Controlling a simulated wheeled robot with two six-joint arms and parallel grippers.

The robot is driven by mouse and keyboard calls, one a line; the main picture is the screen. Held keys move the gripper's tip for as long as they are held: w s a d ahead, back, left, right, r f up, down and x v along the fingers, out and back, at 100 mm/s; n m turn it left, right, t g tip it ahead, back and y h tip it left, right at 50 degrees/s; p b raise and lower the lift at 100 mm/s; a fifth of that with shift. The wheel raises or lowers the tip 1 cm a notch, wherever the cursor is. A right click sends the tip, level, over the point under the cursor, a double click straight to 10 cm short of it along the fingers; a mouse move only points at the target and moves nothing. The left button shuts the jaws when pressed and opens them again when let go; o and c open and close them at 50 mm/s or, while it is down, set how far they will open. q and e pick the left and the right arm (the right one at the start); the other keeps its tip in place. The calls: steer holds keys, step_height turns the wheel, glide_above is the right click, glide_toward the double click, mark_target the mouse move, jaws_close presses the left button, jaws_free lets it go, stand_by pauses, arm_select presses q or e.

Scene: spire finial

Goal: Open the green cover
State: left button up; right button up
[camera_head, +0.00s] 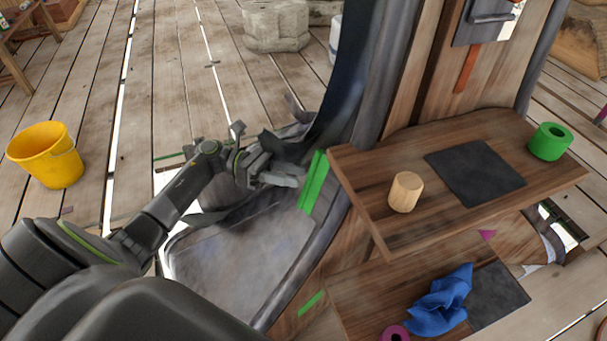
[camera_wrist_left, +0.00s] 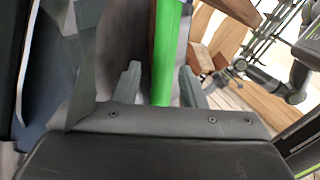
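A bright green upright strip (camera_head: 313,181), the only green thing resembling a cover near my gripper, stands at the left edge of the wooden shelf, beside a dark curved sheet. My left gripper (camera_head: 288,174) is just left of it. In the left wrist view the green strip (camera_wrist_left: 166,50) runs between the two fingers of my left gripper (camera_wrist_left: 160,88), with gaps showing on its sides. The fingers look apart and not closed on it. Whether one touches it is unclear. My right gripper is not seen.
The upper shelf (camera_head: 370,204) holds a wooden cylinder (camera_head: 405,192), a dark square mat (camera_head: 475,172) and a green ring (camera_head: 549,141). Below, a blue cloth (camera_head: 440,302) lies on a lower shelf (camera_head: 365,298). A grey panel (camera_head: 240,255) lies under my left arm. A yellow bucket (camera_head: 45,155) stands left.

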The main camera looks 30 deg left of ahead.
mark_target(318, 190)
arm_select(q)
steer(key=shift+x, duration=1.65)
jaws_close()
